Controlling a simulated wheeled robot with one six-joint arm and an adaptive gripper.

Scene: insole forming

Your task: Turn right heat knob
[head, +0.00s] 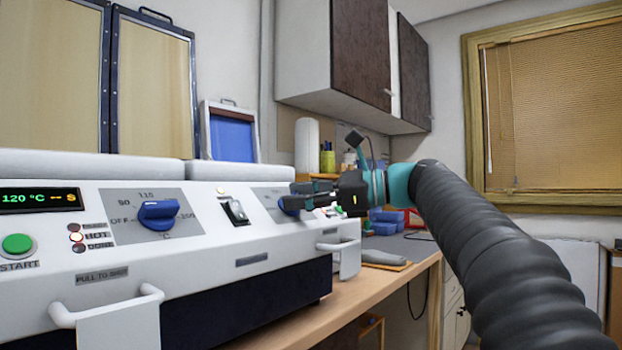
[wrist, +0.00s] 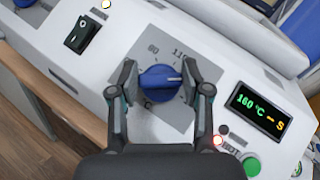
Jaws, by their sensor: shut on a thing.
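The right heat knob (wrist: 158,88) is blue and sits on a grey dial plate (wrist: 148,122) in the wrist view. Its pale pointer mark points to the right. My gripper (wrist: 161,78) is shut on it, one finger on each side. In the head view the knob (head: 291,205) is partly hidden behind my gripper (head: 303,193). The display (wrist: 257,108) beside it reads 160 °C.
The left heat knob (head: 158,213) is on the same white machine, beside a display (head: 38,200) reading 120 °C. A rocker switch (head: 235,211) sits between the knobs. White pull handles (head: 347,257) stick out in front. Blue bins (head: 387,220) stand behind my gripper.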

